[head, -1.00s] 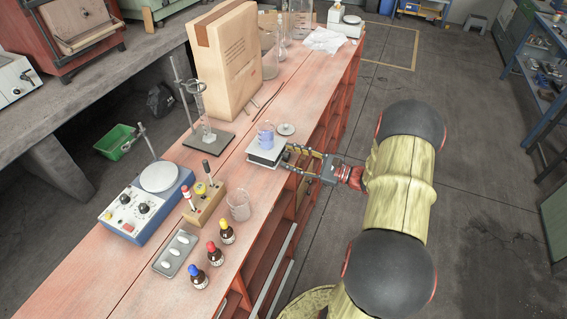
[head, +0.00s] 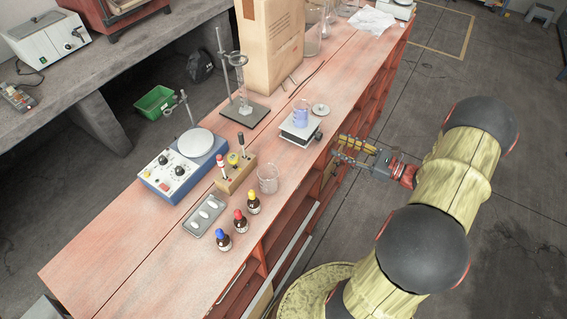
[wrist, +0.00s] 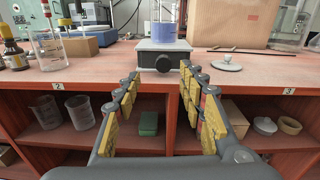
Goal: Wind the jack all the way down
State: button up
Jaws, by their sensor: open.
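The jack (head: 298,131) is a small lab jack with a pale top plate, standing near the bench's front edge. A beaker of blue liquid (head: 301,112) stands on its plate. In the wrist view the jack (wrist: 153,47) faces me, its black knob (wrist: 163,64) at the front and the blue beaker (wrist: 164,31) cut off at the top. My gripper (head: 338,148) is open and empty, off the bench's front edge and apart from the knob. In the wrist view its fingers (wrist: 162,80) spread either side of the knob, short of it.
An empty beaker (head: 268,178), dropper bottles (head: 240,221) and a wooden block (head: 236,175) stand to the left. A large carton (head: 270,45) stands behind. Shelves under the benchtop hold beakers (wrist: 79,110).

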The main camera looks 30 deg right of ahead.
jog(key=s+a+r+n+g+h, duration=0.1)
jog(key=a+r+n+g, duration=0.3)
jog(key=a, duration=0.4)
jog(key=s+a+r+n+g+p, duration=0.1)
jog(key=s+a+r+n+g, duration=0.3)
jog(key=a+n, duration=0.4)
jog(key=s+a+r+n+g+h+p, duration=0.1)
jog(key=a+r+n+g, duration=0.4)
jog(key=a, duration=0.5)
jog(key=shift+s+r+n+g+h, duration=0.3)
jog(key=shift+s+r+n, duration=0.35)
jog(key=shift+r, duration=0.25)
jog(key=shift+a, duration=0.1)
